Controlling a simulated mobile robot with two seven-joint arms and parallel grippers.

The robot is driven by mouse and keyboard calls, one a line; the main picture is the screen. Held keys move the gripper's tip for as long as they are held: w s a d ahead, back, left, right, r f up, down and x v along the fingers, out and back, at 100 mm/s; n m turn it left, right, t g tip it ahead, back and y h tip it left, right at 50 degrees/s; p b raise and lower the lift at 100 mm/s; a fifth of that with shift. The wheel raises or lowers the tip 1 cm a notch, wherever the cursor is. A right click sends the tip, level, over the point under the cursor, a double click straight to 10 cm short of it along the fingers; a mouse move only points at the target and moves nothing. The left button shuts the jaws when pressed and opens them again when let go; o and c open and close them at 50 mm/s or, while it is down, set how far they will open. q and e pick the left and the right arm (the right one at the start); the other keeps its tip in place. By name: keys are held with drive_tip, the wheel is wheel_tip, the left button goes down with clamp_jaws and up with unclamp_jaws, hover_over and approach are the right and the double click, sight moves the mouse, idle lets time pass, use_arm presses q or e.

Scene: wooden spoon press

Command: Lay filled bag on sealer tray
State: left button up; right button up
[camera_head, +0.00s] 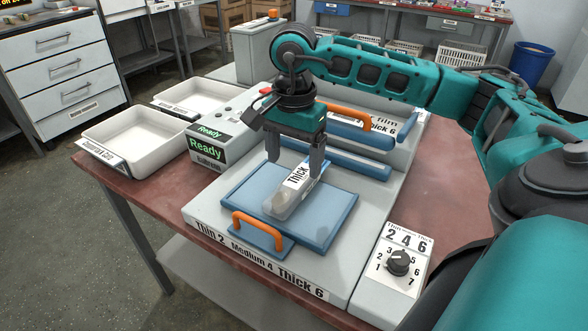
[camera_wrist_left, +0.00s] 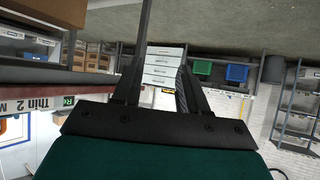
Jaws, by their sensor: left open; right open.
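The filled bag (camera_head: 285,204), clear with a white label reading "Thick", lies on the blue sealer tray (camera_head: 243,200). Its far end is between or just below the fingers of my right gripper (camera_head: 294,167). That gripper points down, open, its fingers apart on either side of the bag's labelled end; I cannot tell whether they touch it. The tray has an orange handle (camera_head: 258,228) at its front. My left gripper (camera_wrist_left: 166,45) shows only in the left wrist view, open, with nothing seen between its fingers.
The sealer's blue bar (camera_head: 345,160) and raised part with an orange handle (camera_head: 345,112) stand behind the tray. A "Ready" display box (camera_head: 208,153) is at left, a dial panel (camera_head: 393,262) at right. Two white bins (camera_head: 135,137) (camera_head: 193,97) sit at the table's left.

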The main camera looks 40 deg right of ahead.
sight(294, 183)
use_arm(q)
drive_tip(key=shift+s+a+f+p, duration=0.1)
drive_tip(key=shift+s+a+p, duration=0.1)
drive_tip(key=shift+a+p, duration=0.1)
use_arm(e)
wheel_tip(294, 183, up, 7)
drive_tip(key=shift+f, duration=0.15)
use_arm(q)
drive_tip(key=shift+s, duration=0.1)
use_arm(e)
drive_tip(key=shift+s+a, duration=0.1)
